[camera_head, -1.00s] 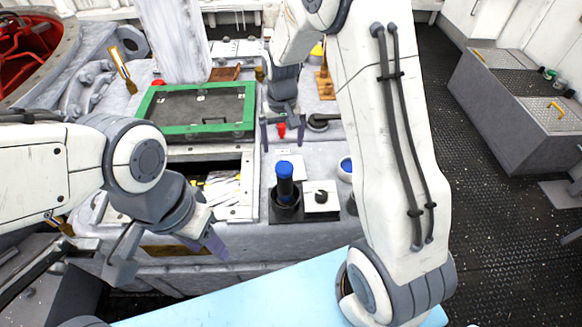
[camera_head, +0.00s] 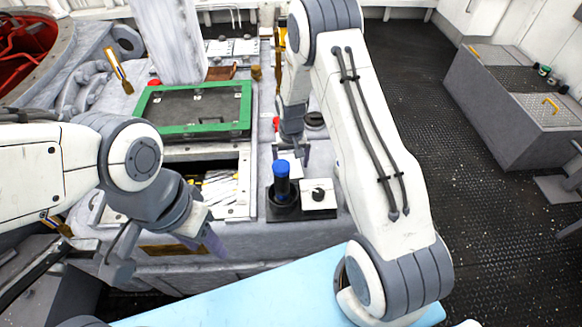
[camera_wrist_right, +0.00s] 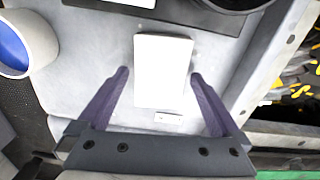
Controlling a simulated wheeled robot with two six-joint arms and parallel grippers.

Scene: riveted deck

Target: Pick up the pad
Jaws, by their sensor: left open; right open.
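The pad (camera_wrist_right: 163,70) looks like a white rectangular block on the grey deck top in the right wrist view. My right gripper (camera_wrist_right: 160,74) is open, with one purple finger on each side of the pad and gaps between. I cannot tell how far above the surface the fingertips are. In the head view the pad (camera_head: 290,163) shows only partly, behind my right gripper. My left gripper (camera_head: 168,254) is open and empty at the left, in front of the console, away from the pad.
A blue-topped handle in a black cup (camera_head: 282,186) and a white square with a black knob (camera_head: 319,200) stand just nearer than the pad. A green-framed panel (camera_head: 195,131) and an open bin (camera_head: 215,187) lie left.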

